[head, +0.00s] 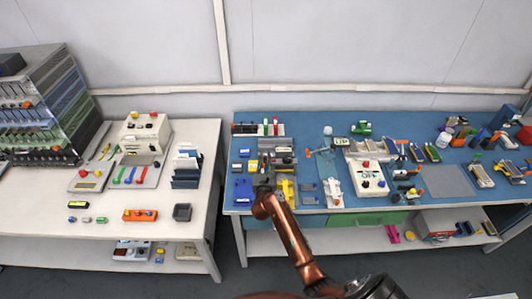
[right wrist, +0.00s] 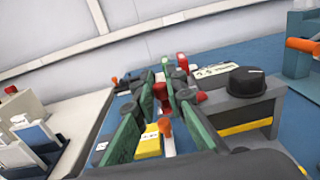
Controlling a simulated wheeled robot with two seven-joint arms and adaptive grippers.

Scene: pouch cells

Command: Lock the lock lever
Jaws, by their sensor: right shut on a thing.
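My right gripper (head: 263,190) is at the front edge of the blue bench, over the small fixtures between the blue blocks (head: 242,189) and the yellow parts (head: 287,188). It is shut on a small part that its own body hides from the head view, seemingly the lock lever. I cannot make out the lever's angle. My left gripper is not in view.
A grey block with a black knob (right wrist: 246,80) stands close on the right in the wrist view. A white box with buttons (head: 370,178) is right of the gripper. A white table (head: 215,150) stands left across a narrow gap. The bench is crowded; its grey mat (head: 447,181) is clear.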

